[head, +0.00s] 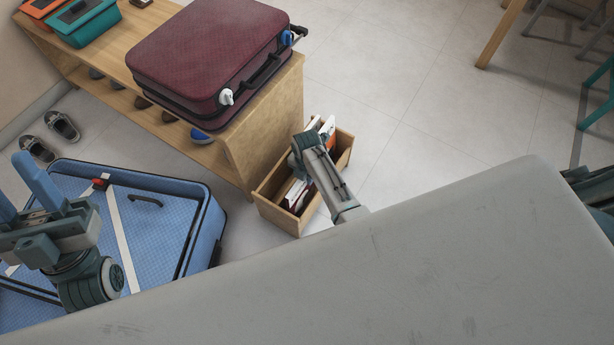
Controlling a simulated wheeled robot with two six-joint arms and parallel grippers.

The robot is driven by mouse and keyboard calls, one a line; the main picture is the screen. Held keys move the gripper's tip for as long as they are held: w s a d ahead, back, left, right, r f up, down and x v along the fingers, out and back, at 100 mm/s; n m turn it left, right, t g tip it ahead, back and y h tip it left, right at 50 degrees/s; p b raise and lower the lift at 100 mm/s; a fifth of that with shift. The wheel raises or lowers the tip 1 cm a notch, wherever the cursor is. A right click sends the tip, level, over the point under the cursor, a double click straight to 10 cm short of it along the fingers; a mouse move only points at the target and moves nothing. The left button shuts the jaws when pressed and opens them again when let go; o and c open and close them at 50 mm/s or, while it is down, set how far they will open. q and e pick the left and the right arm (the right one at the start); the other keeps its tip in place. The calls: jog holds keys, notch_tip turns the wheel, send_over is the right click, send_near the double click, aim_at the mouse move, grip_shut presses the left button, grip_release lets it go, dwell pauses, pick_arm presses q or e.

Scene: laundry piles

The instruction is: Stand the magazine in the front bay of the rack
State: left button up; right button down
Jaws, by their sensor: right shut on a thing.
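The rack (275,217) is a light wooden open-topped box on the floor beside the bench. Thin white, red and orange items stand in it, some at its near end (294,194) and some at its far end (327,127). My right gripper (300,165) is over the rack, shut on the magazine. Its own wrist and forearm hide the fingers and most of the magazine, so I cannot tell which bay it is in or above. My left gripper (22,192) is at the left, its blue fingers apart and empty, above the blue suitcase.
A wooden bench (262,120) bears a dark red suitcase (210,60) and orange and teal cases (85,22). Shoes sit under the bench. An open blue suitcase (170,215) lies left of the rack. The floor (420,90) right of the rack is clear.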

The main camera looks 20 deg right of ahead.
jog(key=shift+f, duration=0.1)
jog(key=c, duration=1.5)
grip_release()
jog(key=shift+o, duration=0.2)
